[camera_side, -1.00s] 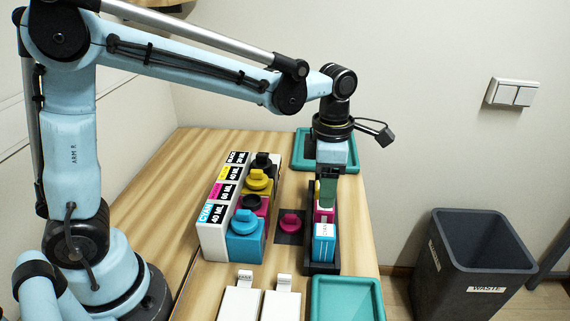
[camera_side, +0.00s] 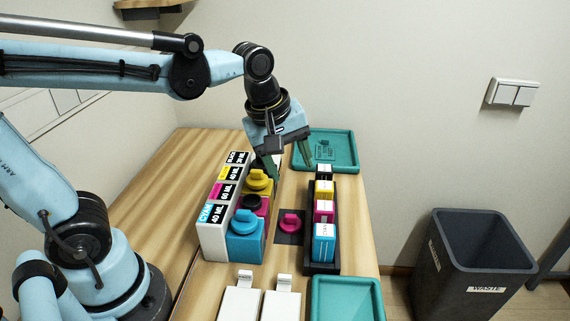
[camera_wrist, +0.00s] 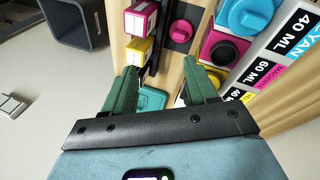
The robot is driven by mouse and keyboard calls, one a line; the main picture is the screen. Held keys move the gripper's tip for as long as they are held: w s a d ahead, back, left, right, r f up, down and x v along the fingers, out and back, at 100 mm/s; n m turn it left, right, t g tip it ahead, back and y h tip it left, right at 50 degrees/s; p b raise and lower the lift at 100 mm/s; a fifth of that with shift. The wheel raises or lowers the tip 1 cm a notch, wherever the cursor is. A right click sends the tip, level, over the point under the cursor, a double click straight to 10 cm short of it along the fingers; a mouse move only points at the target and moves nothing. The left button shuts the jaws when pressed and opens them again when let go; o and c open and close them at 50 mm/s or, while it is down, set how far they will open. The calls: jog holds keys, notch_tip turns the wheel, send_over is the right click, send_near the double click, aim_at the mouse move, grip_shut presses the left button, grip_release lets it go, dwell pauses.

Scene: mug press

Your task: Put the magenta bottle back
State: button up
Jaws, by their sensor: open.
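The magenta bottle (camera_side: 264,207) stands in the white labelled rack (camera_side: 211,240), between the cyan bottle (camera_side: 245,246) and the yellow bottle (camera_side: 262,187). Its top shows a dark round opening with no cap on it; it also shows in the wrist view (camera_wrist: 222,48). The magenta cap (camera_side: 290,222) lies on a dark square pad to its right. My gripper (camera_side: 290,168) is open and empty, tilted above the far end of the rack and the cartridge holder. Its left finger hides most of the black bottle. In the wrist view the jaws (camera_wrist: 164,85) are wide apart.
A black holder (camera_side: 322,268) carries upright cyan, magenta, yellow and black cartridges right of the pad. Teal trays stand at the far end (camera_side: 345,163) and front (camera_side: 346,281). Two white tabbed blocks (camera_side: 282,303) sit in front. A waste bin (camera_side: 470,262) stands right of the table.

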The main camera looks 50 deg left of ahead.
jog(key=s+a+f+m+t, duration=0.1)
jog(key=m, duration=0.3)
jog(key=s+a+f+m+t, duration=0.1)
jog(key=s+m, duration=0.1)
jog(key=m, duration=0.2)
jog(key=s+a+m+t, duration=0.1)
jog(key=m, duration=0.4)
jog(key=shift+s+a+f+t, duration=0.25)
jog(key=shift+s+f+t, duration=0.05)
jog(key=shift+s+f, duration=0.1)
